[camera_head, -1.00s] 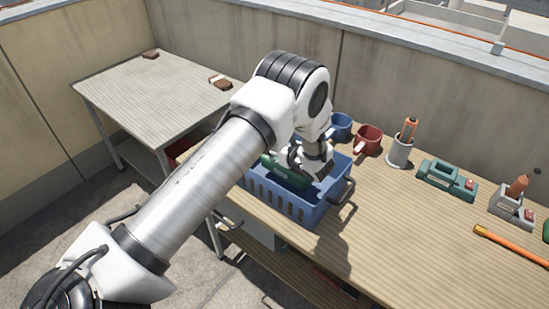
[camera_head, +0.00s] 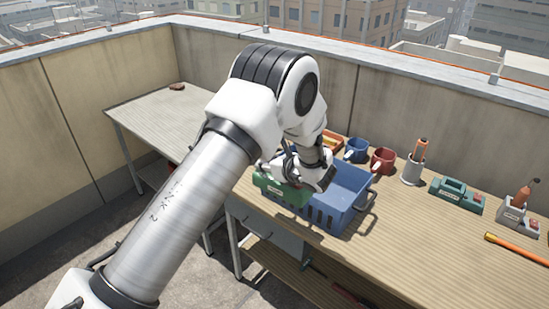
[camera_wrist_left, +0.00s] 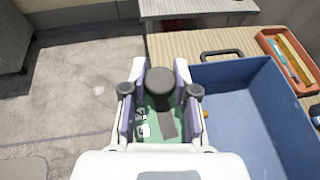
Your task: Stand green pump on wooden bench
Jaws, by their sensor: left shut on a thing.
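My left gripper (camera_head: 297,176) is shut on the green pump (camera_head: 283,191) and holds it at the near left side of the blue crate. In the left wrist view the pump (camera_wrist_left: 160,125) sits between the fingers, its round black top (camera_wrist_left: 160,80) facing the camera. The pump overlaps the crate's left rim in the head view, and its underside is hidden. The wooden bench (camera_head: 420,245), with a light slatted top, carries the crate. My right gripper is not in view.
The blue crate (camera_head: 322,219) has a dark handle. A grey table (camera_head: 165,120) stands left. The bench's front middle is clear.

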